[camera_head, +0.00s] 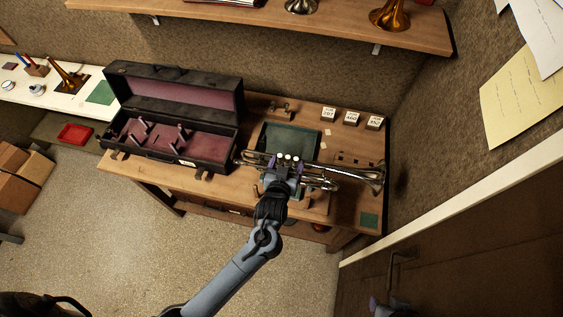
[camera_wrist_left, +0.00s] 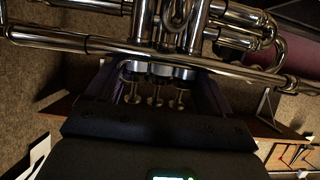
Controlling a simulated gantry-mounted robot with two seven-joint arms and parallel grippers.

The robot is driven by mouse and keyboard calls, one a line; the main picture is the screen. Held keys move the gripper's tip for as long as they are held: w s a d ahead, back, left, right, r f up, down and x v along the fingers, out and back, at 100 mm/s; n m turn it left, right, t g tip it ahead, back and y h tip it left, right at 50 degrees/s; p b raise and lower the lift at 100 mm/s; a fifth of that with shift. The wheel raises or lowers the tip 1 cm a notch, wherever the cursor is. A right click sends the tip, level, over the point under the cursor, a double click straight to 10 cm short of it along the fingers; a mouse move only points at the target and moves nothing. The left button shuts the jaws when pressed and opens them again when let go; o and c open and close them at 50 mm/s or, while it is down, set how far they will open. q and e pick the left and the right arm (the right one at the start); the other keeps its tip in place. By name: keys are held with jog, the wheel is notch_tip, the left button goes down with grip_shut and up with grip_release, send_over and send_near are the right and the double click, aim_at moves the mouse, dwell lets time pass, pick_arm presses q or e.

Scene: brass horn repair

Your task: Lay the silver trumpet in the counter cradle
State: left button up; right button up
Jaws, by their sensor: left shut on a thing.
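The silver trumpet (camera_head: 345,177) is held level above the wooden bench, its bell (camera_head: 377,178) toward the right. My left gripper (camera_head: 284,166) is shut on it around the valve section. In the left wrist view the trumpet (camera_wrist_left: 90,42) crosses the top, and its valve caps hang between the fingers of my left gripper (camera_wrist_left: 160,85). A small post-like holder (camera_head: 281,108) stands at the back of the bench, empty; I cannot tell if it is the counter cradle. A purplish tip at the bottom right seems to be my right gripper (camera_head: 376,304), mostly cut off.
An open dark case (camera_head: 172,155) with pink lining stands left on the bench (camera_head: 150,174). A green mat (camera_head: 290,138) lies under the trumpet. Several number cards (camera_head: 351,119) stand at the back right.

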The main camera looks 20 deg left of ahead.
pick_arm(q)
jog(key=shift+s+d+r, duration=0.1)
jog(key=shift+r, duration=0.1)
dwell(0.4)
jog(key=shift+f, duration=0.15)
jog(key=shift+f+b, duration=0.95)
jog(key=shift+f, duration=0.65)
notch_tip(320, 180, down, 9)
jog(key=b, duration=0.5)
jog(key=shift+r+b, duration=0.15)
jog(key=shift+b, duration=0.2)
jog(key=shift+f+b, duration=0.35)
jog(key=shift+f, duration=0.2)
